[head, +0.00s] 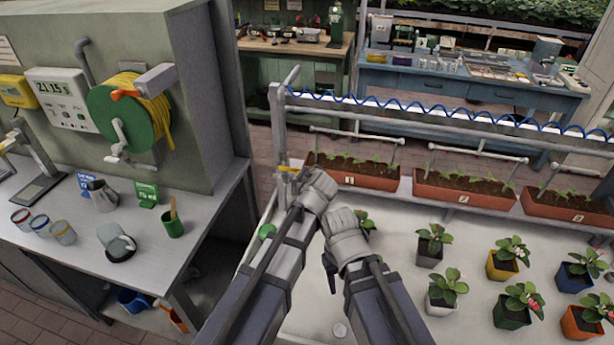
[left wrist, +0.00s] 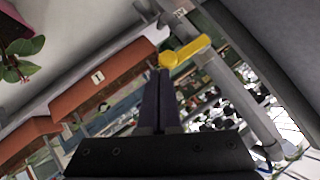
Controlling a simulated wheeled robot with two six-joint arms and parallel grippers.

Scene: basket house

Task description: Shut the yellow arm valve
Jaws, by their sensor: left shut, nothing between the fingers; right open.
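The yellow arm valve (head: 290,169) sits on a grey upright pipe at the left end of the planter bench. In the left wrist view its yellow lever (left wrist: 188,48) looks set crosswise over the grey pipe. My left gripper (left wrist: 161,73) is shut and empty, with its fingertips close to the lever's round hub end; I cannot tell if they touch. In the head view my left wrist hides most of that gripper. My right gripper (head: 328,268) is open, over the bench beside my left arm, pointing down.
Long terracotta planters (head: 352,171) line the back of the white bench (head: 390,318), with several potted plants at right. A blue coiled hose (head: 420,106) runs along the rail behind. At left, a counter (head: 70,235) holds cups and a jug below a green hose reel (head: 122,118).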

